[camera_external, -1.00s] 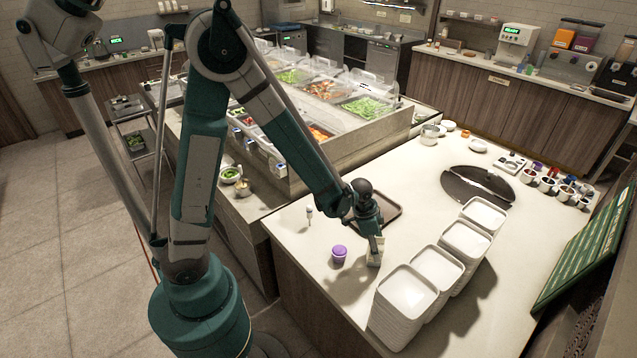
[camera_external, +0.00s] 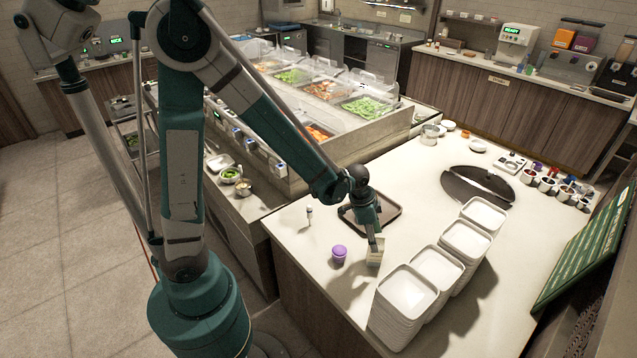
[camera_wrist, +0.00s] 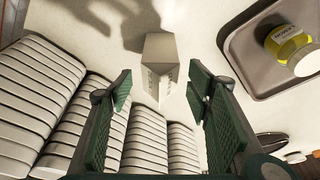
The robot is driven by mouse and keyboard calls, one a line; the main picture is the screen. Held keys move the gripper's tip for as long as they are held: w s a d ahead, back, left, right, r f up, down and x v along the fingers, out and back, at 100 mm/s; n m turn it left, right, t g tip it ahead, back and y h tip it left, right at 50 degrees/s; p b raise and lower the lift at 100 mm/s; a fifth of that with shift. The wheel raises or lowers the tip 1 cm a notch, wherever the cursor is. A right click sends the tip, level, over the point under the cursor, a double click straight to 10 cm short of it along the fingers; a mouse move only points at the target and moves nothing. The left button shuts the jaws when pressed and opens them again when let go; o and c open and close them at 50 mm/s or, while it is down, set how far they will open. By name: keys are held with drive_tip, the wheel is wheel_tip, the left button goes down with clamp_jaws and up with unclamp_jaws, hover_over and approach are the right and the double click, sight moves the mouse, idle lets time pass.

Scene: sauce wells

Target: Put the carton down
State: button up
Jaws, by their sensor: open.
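The carton (camera_external: 376,257) is a small pale box standing on the white counter, just left of the stacked white dishes. In the wrist view the carton (camera_wrist: 161,60) shows beyond and between the fingertips, with dark print on its sides. My gripper (camera_external: 374,238) is right above the carton in the external view. In the wrist view my gripper (camera_wrist: 160,95) has its two green fingers spread wide, with a gap on each side of the carton. Whether the carton's base sits fully flat is hard to see.
Stacks of white dishes (camera_external: 410,290) stand close to the right of the carton. A purple-lidded cup (camera_external: 339,254) is close on its left. A brown tray (camera_external: 391,222) lies behind, holding a yellow-labelled jar (camera_wrist: 287,44). Bare counter lies in front of the cup.

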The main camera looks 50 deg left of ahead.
drive_tip(key=v, duration=0.6)
drive_tip(key=shift+r+p, duration=0.3)
drive_tip(key=shift+p, duration=0.05)
drive_tip(key=shift+a, duration=0.1)
idle(0.4)
drive_tip(key=shift+s+r, duration=0.1)
drive_tip(key=s+a+r+n+t+y, duration=0.2)
drive_tip(key=s+a+r+n+t, duration=0.2)
drive_tip(key=s+a+r+n, duration=0.5)
drive_tip(key=shift+s+a+r+t, duration=0.4)
drive_tip(key=shift+s+a+r, duration=3.6)
drive_tip(key=shift+a, duration=1.15)
drive_tip(key=shift+s+f, duration=0.25)
drive_tip(key=shift+s, duration=0.05)
